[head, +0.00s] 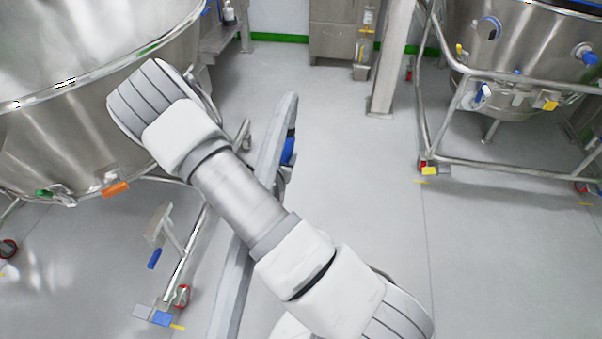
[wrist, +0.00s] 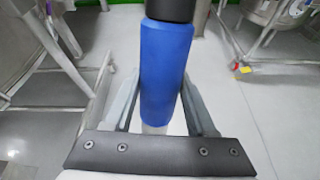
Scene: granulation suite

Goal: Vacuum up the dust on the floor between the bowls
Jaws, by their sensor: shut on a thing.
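In the wrist view my gripper (wrist: 160,80) is shut on a blue cylindrical grip (wrist: 165,62) with a black upper end, likely the vacuum's handle. A pale tube shows below the grip. The blue grip shows partly in the head view (head: 288,148), beside a long grey bar. My arm hides most of the gripper there. A large steel bowl (head: 75,140) stands at the left and another steel bowl (head: 540,45) at the upper right. Grey floor (head: 345,160) lies between them. I cannot make out any dust on it. The vacuum's floor end is not visible.
The long grey bar (head: 262,190) slants across the floor beside my arm. Wheeled tube frames carry the left bowl (head: 190,250) and the right bowl (head: 520,170). A steel post (head: 392,60) and a cabinet (head: 335,38) stand at the back. The middle floor is clear.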

